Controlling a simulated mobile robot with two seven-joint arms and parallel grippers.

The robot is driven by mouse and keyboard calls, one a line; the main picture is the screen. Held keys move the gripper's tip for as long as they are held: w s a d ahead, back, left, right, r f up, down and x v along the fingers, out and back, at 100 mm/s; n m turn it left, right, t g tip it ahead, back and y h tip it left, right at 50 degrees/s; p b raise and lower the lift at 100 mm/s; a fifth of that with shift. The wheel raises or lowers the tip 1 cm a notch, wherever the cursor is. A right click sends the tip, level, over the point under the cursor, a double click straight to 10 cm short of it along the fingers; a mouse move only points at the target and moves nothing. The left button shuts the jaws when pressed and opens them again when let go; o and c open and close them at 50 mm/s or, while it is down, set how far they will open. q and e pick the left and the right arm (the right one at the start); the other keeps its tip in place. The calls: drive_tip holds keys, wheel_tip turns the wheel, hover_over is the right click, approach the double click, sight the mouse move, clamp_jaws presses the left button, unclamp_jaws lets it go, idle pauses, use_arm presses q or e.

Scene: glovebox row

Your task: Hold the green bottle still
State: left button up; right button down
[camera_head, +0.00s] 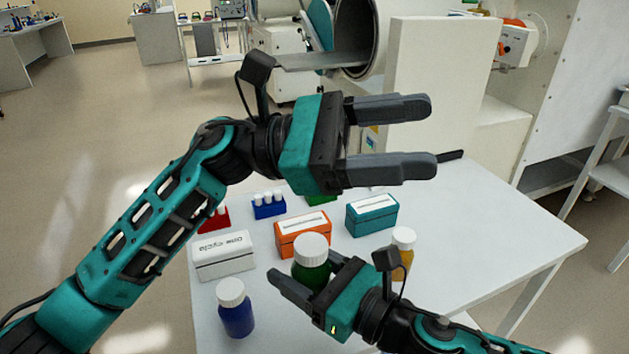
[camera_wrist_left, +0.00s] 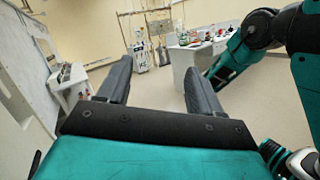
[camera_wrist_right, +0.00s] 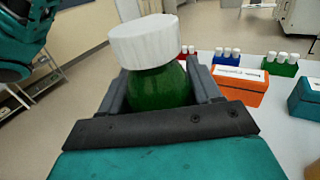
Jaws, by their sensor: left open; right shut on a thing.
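The green bottle (camera_head: 311,268) with a white ribbed cap stands upright near the front of the white table. My right gripper (camera_head: 300,275) is shut on the bottle's body, below the cap. The bottle (camera_wrist_right: 160,85) fills the space between the two fingers in the right wrist view, its lower part hidden by the gripper. My left gripper (camera_head: 408,138) is open and empty, raised above the table with its fingers pointing right. In the left wrist view the left gripper (camera_wrist_left: 162,85) has nothing between its fingers.
A blue bottle (camera_head: 236,312) stands left of the green one, an amber bottle (camera_head: 403,250) to its right. White (camera_head: 222,258), orange (camera_head: 303,238) and teal (camera_head: 371,217) boxes sit behind, with red (camera_head: 214,221) and blue (camera_head: 268,209) vial racks. The table's right side (camera_head: 490,240) is clear.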

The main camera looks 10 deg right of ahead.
use_arm(q)
wheel_tip(320, 180, down, 2)
drive_tip(key=s+d+m+y, duration=0.2)
drive_tip(key=s+m+y, duration=0.1)
drive_tip(key=m+y, duration=0.25)
drive_tip(key=m+t+y, duration=0.9)
drive_tip(key=m+y, duration=0.1)
drive_tip(key=y, duration=0.3)
hover_over(314, 243)
wheel_tip(314, 243, down, 5)
drive_tip(key=shift+d+f, duration=0.1)
drive_tip(key=shift+f, duration=3.9)
drive_tip(key=shift+c, duration=0.3)
